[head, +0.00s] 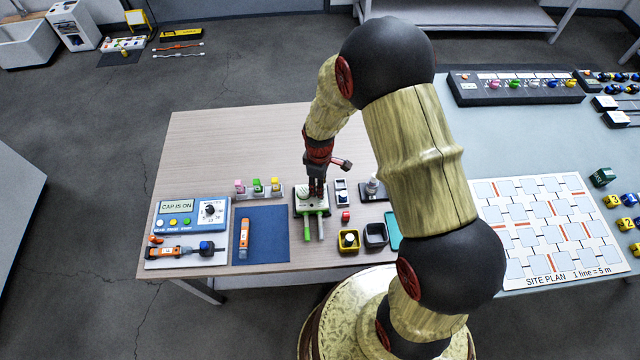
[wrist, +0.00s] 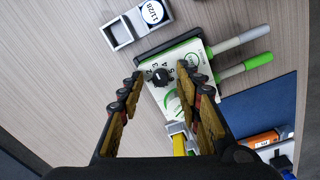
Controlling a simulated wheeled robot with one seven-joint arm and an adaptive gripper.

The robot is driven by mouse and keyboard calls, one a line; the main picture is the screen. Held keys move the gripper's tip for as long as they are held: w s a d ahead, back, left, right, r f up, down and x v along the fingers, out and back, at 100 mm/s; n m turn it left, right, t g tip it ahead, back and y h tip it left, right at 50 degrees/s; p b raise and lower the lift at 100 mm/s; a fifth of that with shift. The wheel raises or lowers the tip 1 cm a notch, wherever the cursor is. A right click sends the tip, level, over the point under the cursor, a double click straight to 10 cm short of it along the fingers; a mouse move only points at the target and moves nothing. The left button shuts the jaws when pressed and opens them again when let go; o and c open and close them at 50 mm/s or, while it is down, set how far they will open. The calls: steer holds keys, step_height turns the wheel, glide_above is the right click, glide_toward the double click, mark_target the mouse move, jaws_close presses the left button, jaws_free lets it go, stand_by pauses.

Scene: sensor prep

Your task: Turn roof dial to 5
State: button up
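A small black dial knob (wrist: 160,78) sits on a white panel with green markings (wrist: 195,52) in the wrist view. Numbers, among them a 5, are printed beside the knob. Where its pointer stands is too small to tell. My gripper (wrist: 160,74) has one finger on each side of the knob, with a visible gap to it on both sides. The head view shows my gripper (head: 317,192) pointing down over the same white panel (head: 301,208); there it hides the knob. A green handle (head: 307,228) and a grey handle stick out from the panel's near side.
A blue box reading "CAP IS ON" (head: 177,207) stands at the left, near a dark blue mat (head: 262,250). The table's far left area is clear.

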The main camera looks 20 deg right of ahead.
steer(key=shift+r, duration=0.1)
step_height(320, 180, up, 12)
steer(key=shift+s, duration=0.15)
stand_by(0.5)
steer(key=shift+a, duration=0.1)
steer(key=shift+c, duration=0.5)
